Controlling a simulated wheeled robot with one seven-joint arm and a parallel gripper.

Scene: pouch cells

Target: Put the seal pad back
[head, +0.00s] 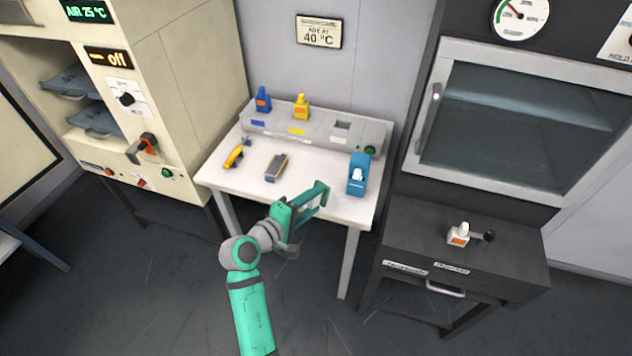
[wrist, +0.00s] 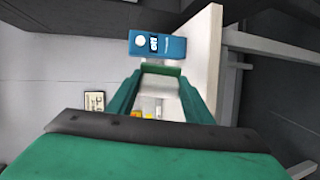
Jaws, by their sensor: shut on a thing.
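My gripper (head: 319,190) is in front of the white table, over its front edge, pointing up and right. In the wrist view its two green fingers reach forward, and a thin green piece (wrist: 161,70) spans between the tips (wrist: 161,72). The piece is close to the fingers in colour, and I cannot tell for sure that it is the seal pad. A blue box (head: 357,187) with a white part on its front stands at the table's right end, apart from my gripper. It also shows beyond the fingertips in the wrist view (wrist: 175,48).
The white table (head: 222,174) holds a yellow tool (head: 235,155), a grey block (head: 277,167) and a grey rack (head: 315,133) with blue (head: 263,100) and yellow (head: 301,107) bottles. A cream oven (head: 190,80) is at left.

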